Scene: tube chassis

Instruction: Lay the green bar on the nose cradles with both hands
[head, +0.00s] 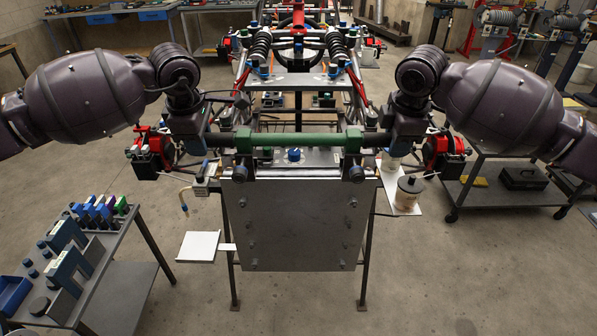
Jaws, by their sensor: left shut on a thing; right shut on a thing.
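The green bar (298,140) runs level across the front of the tube chassis, with a thicker green block near each end and dark end pieces. My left gripper (222,140) is shut on its left end. My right gripper (382,138) is shut on its right end. The nose cradles seem to be the small fittings under the green blocks, a left one (240,173) and a right one (357,173); the blocks largely cover them. I cannot tell whether the bar touches them or hangs just above.
A grey metal plate (296,222) faces me below the bar, on a stand. Red wheel-side units (151,145) and (443,150) flank the nose close to my arms. A tool cart (75,265) stands at the left, a low cart (515,178) at the right. Floor in front is clear.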

